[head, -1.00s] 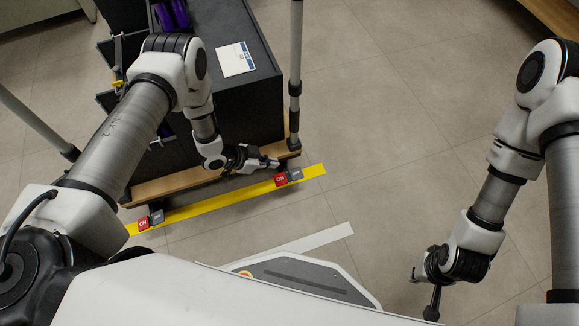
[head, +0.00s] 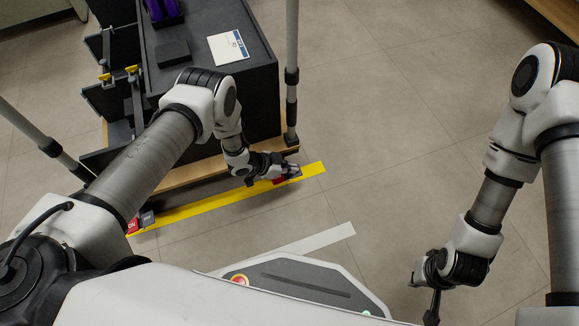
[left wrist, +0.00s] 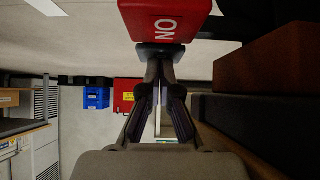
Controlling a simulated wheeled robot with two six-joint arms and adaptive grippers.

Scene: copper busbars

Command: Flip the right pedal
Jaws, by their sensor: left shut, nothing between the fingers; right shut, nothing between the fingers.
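The right pedal (head: 278,182), with a red part and a grey part, sits near the right end of the yellow strip (head: 225,203). My left gripper (head: 294,170) is shut and empty at this pedal and partly covers it. In the left wrist view the pedal's red ON face (left wrist: 165,15) fills the top middle, right by the shut fingertips (left wrist: 158,50); I cannot tell whether they touch. The left pedal (head: 140,222), red and grey, is at the strip's left end, partly behind my left arm. My right gripper (head: 432,308) is shut and empty, low at the right.
A grey post (head: 291,75) rises just behind the right pedal. A white floor strip (head: 305,242) lies nearer. The floor to the right is clear.

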